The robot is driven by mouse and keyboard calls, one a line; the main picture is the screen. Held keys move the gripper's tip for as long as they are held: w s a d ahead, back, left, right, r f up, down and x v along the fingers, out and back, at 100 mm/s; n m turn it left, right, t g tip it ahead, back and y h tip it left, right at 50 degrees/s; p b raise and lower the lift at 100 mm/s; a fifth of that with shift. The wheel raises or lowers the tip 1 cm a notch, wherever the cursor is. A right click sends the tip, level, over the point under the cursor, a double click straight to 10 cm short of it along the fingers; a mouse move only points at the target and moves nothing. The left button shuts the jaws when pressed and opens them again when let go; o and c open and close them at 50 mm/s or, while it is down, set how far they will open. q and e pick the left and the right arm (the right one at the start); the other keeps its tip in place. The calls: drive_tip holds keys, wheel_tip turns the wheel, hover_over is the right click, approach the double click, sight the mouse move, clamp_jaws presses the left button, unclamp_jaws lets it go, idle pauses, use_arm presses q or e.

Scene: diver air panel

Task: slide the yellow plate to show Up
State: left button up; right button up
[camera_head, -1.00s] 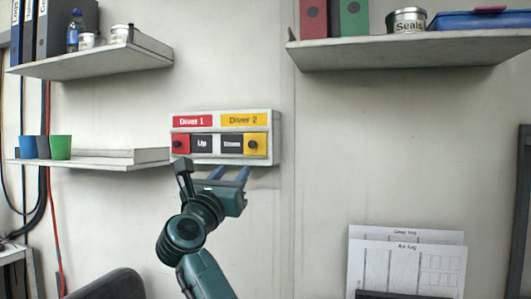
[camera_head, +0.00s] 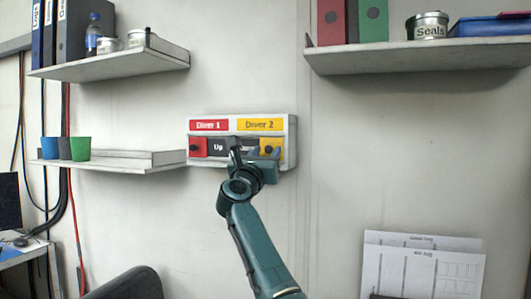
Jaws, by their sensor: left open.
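The wall panel (camera_head: 291,130) has a red "Diver 1" label (camera_head: 209,125) and a yellow "Diver 2" label (camera_head: 260,125). Below the labels, a red plate (camera_head: 199,147) with a dark knob is at the left of the slot. The yellow plate (camera_head: 279,144) with its dark knob is at the right end. The word "Up" (camera_head: 218,147) shows on a dark field beside the red plate; the dark field beside the yellow plate is mostly hidden. My left gripper (camera_head: 265,154) is open at the yellow plate, its fingers around or just before the knob; contact is unclear. My right gripper is out of view.
A shelf (camera_head: 120,165) with cups is left of the panel. Shelves with binders and tins hang at upper left (camera_head: 120,62) and upper right (camera_head: 420,58). Paper sheets (camera_head: 420,270) are at lower right. The wall around the panel is mostly bare.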

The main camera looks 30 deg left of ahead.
use_arm(q)
drive_tip(key=shift+c, duration=0.3)
clamp_jaws()
idle(0.3)
